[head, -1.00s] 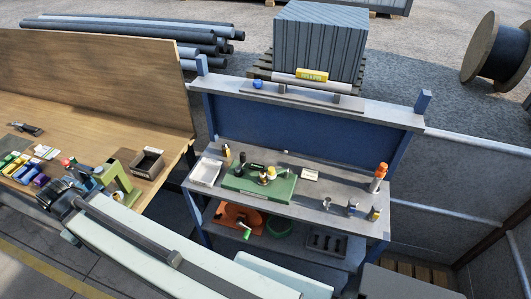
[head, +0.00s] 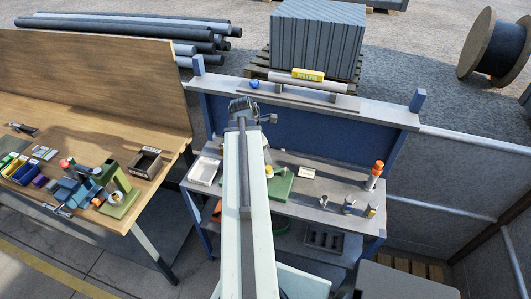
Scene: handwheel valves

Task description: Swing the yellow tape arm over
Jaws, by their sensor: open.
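My gripper (head: 250,108) is at the far end of my outstretched arm, small and dark in the head view. It is open and appears in front of the upper back panel of the grey workbench (head: 320,196). I cannot tell its height above the bench. The green plate (head: 283,187) on the bench is mostly hidden behind my arm; only its right part shows, with a small pale yellowish piece near the arm's edge. I cannot make out a yellow-taped arm for certain.
A yellow-labelled pipe (head: 308,75) lies on the bench's top ledge. A white tray (head: 205,171) is left of my arm; an orange-topped bottle (head: 375,175) and small metal items stand right. A wooden table (head: 95,150) with tools is at left.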

